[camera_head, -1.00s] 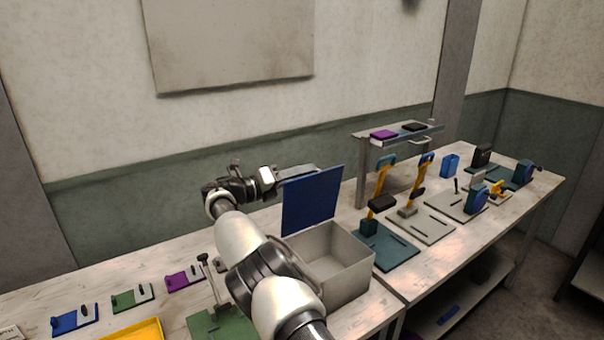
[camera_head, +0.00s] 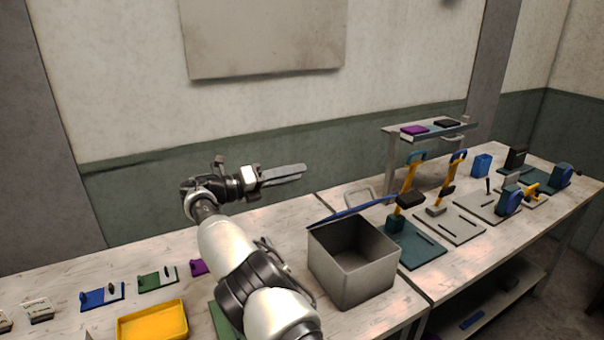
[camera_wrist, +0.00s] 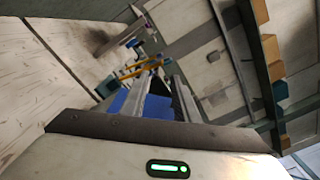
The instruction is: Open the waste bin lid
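The waste bin (camera_head: 352,274) is a grey open-topped box on the table, right of my arm. Its blue lid (camera_head: 352,214) is swung back behind the bin, seen nearly edge-on, and the bin's mouth is uncovered. My gripper (camera_head: 303,171) is above and behind the bin's left side, pointing right, apart from the lid. In the wrist view my gripper (camera_wrist: 164,85) shows two fingers with a gap between them, and blue, probably the lid (camera_wrist: 157,106), shows beyond them. I see nothing held.
A yellow tray (camera_head: 152,322) and small coloured plates with handles stand at the left. Right of the bin are a teal base (camera_head: 418,252) with an upright lever, other fixtures and a raised shelf (camera_head: 430,130). A light loop-shaped piece (camera_head: 358,195) lies behind the lid.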

